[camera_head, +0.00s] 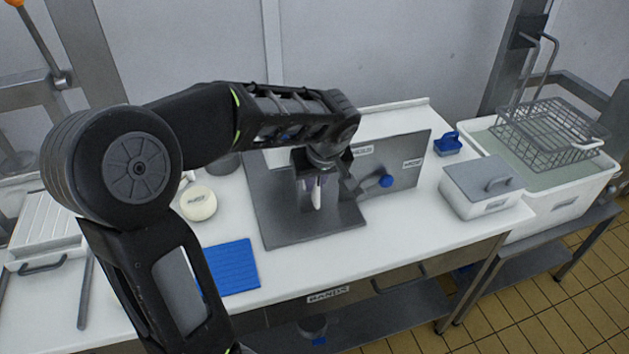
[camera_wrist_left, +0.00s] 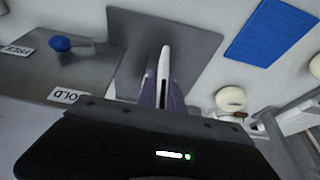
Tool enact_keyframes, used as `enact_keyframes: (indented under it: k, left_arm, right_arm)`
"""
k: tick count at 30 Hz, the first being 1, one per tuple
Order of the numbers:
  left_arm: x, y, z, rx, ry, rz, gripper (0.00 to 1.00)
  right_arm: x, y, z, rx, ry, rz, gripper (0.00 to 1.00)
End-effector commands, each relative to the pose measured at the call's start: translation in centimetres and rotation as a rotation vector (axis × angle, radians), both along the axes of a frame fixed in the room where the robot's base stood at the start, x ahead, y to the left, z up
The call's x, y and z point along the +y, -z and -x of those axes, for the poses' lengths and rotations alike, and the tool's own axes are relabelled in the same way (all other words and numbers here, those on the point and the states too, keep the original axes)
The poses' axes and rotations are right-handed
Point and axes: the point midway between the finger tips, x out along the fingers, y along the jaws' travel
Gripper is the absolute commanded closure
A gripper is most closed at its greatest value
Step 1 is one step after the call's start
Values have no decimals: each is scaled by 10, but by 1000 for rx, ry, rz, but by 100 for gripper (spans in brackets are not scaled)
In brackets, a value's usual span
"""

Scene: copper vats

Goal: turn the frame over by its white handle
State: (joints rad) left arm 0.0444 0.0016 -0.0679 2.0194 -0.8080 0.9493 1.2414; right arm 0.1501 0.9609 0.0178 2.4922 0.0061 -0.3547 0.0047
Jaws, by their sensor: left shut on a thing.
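The white handle (camera_head: 317,196) stands up over a dark grey square plate (camera_head: 275,225) that lies on the white table. It also shows in the left wrist view (camera_wrist_left: 164,62), between the fingers. My left gripper (camera_head: 312,190) points down from above and is shut on the white handle. The gripper and its wrist hide part of the plate and the handle's upper end. I cannot tell where the frame's edges lie apart from this plate. My right gripper is not in view.
A blue mat (camera_head: 232,266) and a round cream pot (camera_head: 198,203) lie left. A lidded box (camera_head: 482,187) and wire basket (camera_head: 550,132) are right. The table's front right is clear.

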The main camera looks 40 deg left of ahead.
Motion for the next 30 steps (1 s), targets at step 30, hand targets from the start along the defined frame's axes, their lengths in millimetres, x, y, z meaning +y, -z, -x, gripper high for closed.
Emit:
enact_keyframes:
  k: [30]
  left_arm:
    - [-1,-1,-1,299,3,-210,100]
  right_arm:
    - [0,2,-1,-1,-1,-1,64]
